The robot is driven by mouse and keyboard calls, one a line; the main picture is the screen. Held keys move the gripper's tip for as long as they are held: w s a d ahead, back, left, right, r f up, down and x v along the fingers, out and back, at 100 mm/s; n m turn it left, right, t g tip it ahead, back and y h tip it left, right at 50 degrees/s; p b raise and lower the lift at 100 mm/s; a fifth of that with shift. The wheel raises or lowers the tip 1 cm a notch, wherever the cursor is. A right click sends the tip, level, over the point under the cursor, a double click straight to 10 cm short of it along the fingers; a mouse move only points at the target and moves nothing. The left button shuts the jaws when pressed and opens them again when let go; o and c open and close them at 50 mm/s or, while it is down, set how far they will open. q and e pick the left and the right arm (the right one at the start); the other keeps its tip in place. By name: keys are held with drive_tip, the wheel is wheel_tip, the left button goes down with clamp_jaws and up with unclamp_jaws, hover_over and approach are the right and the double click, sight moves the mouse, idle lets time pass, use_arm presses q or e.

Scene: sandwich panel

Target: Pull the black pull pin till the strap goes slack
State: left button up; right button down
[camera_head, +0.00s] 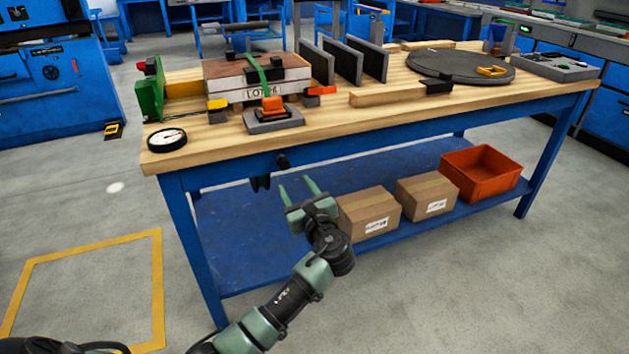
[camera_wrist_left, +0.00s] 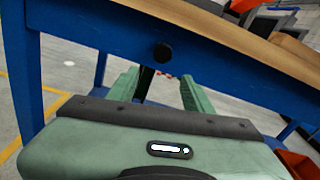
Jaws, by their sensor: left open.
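The black pull pin (camera_head: 283,160) is a round knob on the blue front rail of the workbench. It also shows in the left wrist view (camera_wrist_left: 163,52), above and beyond the fingers. A green strap (camera_head: 262,72) runs over a block-like panel (camera_head: 235,93) labelled with a lot mark on the bench top. I cannot tell how tight the strap is. My left gripper (camera_head: 297,182) is open and empty, below and a little right of the pin, apart from it. Its two green fingers (camera_wrist_left: 159,80) point toward the bench front. My right gripper is not in view.
The wooden bench top (camera_head: 330,125) overhangs the rail. A dark part (camera_head: 260,183) hangs under the rail left of the pin. Cardboard boxes (camera_head: 368,212) and an orange bin (camera_head: 483,171) stand on the lower shelf. A round gauge (camera_head: 167,140) sits at the left corner.

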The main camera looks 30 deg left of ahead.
sight(285, 166)
use_arm(q)
drive_tip(key=shift+y, duration=0.3)
drive_tip(key=x, duration=0.2)
drive_tip(key=r+b+x, duration=0.1)
drive_tip(key=x, duration=0.5)
drive_tip(key=shift+r, duration=0.35)
clamp_jaws()
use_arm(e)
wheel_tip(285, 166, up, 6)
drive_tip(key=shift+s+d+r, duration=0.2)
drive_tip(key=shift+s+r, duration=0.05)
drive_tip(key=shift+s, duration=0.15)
use_arm(q)
drive_tip(key=shift+s, duration=0.1)
